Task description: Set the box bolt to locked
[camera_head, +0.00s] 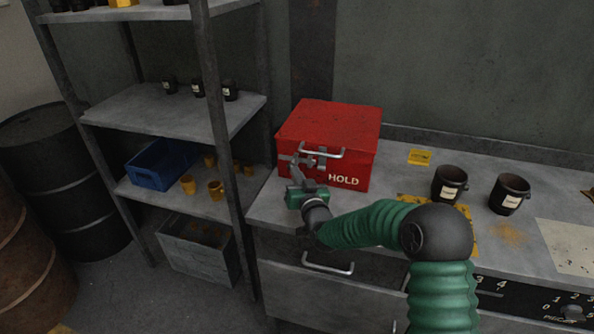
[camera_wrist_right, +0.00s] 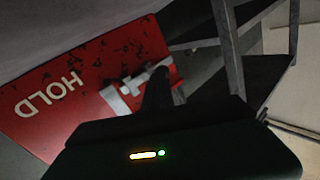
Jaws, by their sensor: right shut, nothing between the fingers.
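The red box (camera_head: 330,135) marked HOLD stands at the left end of the grey counter, with its lid down and a metal handle (camera_head: 322,151) on its front. The grey box bolt (camera_head: 314,163) is on the left part of the front face. My right gripper (camera_head: 303,170) is shut and empty, its fingertips at the bolt, partly hiding it. In the right wrist view, the bolt (camera_wrist_right: 126,92) lies across the red face beside the dark fingers (camera_wrist_right: 160,88). I cannot tell whether they touch it, or which position it is in. My left gripper is not in view.
A metal shelf (camera_head: 165,108) with a blue bin (camera_head: 160,165) and yellow cups stands close on the left. Drawers with handles (camera_head: 327,265) are below.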

